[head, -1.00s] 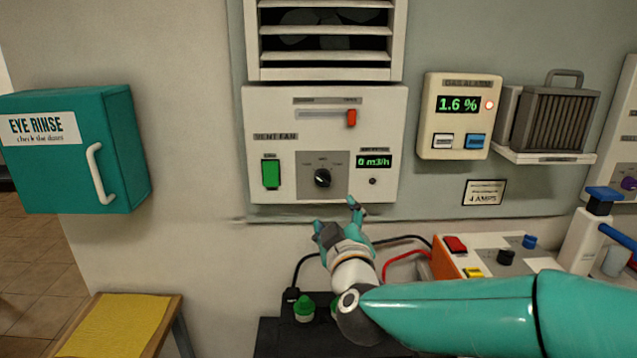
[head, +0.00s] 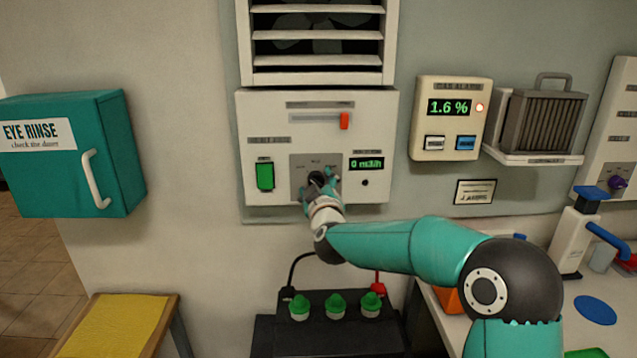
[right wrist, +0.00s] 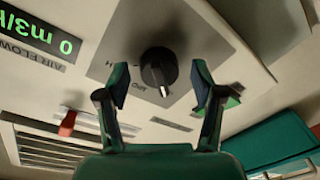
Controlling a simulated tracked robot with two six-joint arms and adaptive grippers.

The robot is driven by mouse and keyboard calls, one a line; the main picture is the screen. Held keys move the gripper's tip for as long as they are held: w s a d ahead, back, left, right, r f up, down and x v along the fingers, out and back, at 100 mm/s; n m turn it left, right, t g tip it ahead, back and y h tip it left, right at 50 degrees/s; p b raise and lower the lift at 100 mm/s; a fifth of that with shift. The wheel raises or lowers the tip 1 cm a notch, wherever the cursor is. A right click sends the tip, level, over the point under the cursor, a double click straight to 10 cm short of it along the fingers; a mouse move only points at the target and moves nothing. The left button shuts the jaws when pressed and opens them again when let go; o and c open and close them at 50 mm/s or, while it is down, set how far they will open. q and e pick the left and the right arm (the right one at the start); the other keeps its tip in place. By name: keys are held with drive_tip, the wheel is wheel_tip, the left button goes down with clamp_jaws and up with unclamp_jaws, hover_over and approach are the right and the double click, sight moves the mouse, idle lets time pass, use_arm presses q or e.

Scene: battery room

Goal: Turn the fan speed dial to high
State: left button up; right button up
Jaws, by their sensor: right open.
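The black fan speed dial (head: 317,177) sits on a grey square plate on the white vent fan panel (head: 275,110). In the right wrist view the dial (right wrist: 158,70) shows whole, with its white pointer mark toward the bottom of the picture; the small label there is hard to read. My right gripper (head: 321,184) is at the dial, partly hiding it in the head view. In the right wrist view its open fingers (right wrist: 160,82) stand either side of the dial, with visible gaps. The airflow display (head: 366,163) reads 0. My left gripper is out of view.
Below stands a black battery with green caps (head: 335,308). A gas alarm (head: 450,118) is to the right, a teal eye rinse box (head: 70,150) to the left.

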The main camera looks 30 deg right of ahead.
drive_tip(key=c, duration=1.1)
drive_tip(key=shift+c, duration=0.2)
drive_tip(key=m+b, duration=0.3)
drive_tip(key=m, duration=0.2)
drive_tip(key=m+h+b, duration=0.1)
drive_tip(key=m+b, duration=0.3)
drive_tip(key=m, duration=0.1)
drive_tip(key=m+b, duration=0.3)
drive_tip(key=m, duration=0.2)
drive_tip(key=shift+w+a+f+h, duration=0.1)
drive_tip(key=shift+f+h, duration=0.2)
drive_tip(key=shift+f, duration=0.05)
drive_tip(key=m+b, duration=0.2)
drive_tip(key=m, duration=0.4)
drive_tip(key=shift+h, duration=0.3)
